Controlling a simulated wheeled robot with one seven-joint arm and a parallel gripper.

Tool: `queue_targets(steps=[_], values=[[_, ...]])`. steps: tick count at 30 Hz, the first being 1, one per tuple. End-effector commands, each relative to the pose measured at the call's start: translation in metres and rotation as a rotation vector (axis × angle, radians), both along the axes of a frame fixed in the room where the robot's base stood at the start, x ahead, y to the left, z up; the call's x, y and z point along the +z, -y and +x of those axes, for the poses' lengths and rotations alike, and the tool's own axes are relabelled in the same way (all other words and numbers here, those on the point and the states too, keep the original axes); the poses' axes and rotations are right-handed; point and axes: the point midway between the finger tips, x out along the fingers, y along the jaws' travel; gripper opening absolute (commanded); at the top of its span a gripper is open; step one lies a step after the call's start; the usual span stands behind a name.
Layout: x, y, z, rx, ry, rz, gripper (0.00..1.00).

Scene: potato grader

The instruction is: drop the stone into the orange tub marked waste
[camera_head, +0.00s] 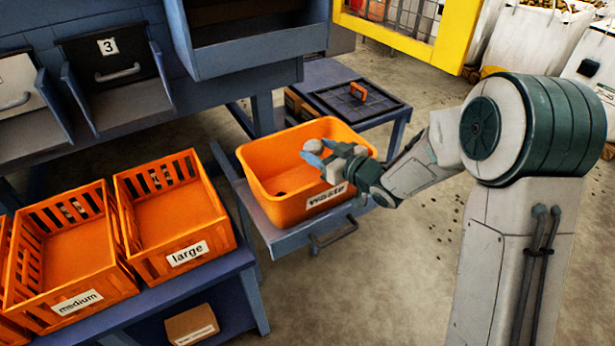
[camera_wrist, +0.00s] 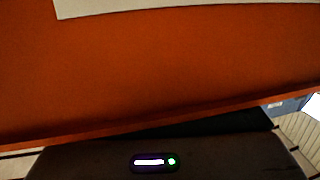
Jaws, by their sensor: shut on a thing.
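The orange tub (camera_head: 268,201) marked waste stands on a blue-grey drawer shelf, with its white label on the front wall. My gripper (camera_head: 317,153) reaches over the tub's right rim from the right, its blue fingertips above the tub's inside. It is shut on a roundish pale grey stone (camera_head: 313,146), partly covered by the fingers. In the wrist view the tub's orange wall (camera_wrist: 160,75) fills most of the picture, with a strip of its white label at the top. The stone and fingertips do not show there.
Orange crates marked medium (camera_head: 75,277) and large (camera_head: 180,235) stand on a blue bench at left. A side table (camera_head: 358,100) with a dark lid stands behind the tub. A small dark spot (camera_head: 281,193) shows on the tub floor.

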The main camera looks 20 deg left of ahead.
Motion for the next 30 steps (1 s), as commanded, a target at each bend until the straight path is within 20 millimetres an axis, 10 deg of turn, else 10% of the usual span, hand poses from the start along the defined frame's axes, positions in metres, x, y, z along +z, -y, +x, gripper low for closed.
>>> queue_targets(steps=[2,3,5,17,30], values=[[0.001,0.0,0.0,0.0,0.0,0.001,0.28],[0.001,0.0,0.0,0.0,0.0,0.001,0.62],[0.001,0.0,0.0,0.0,0.0,0.001,0.79],[0.002,0.007,-0.003,-0.001,0.0,0.0,0.79],[0.016,0.086,-0.047,-0.004,0.001,0.0,0.79]])
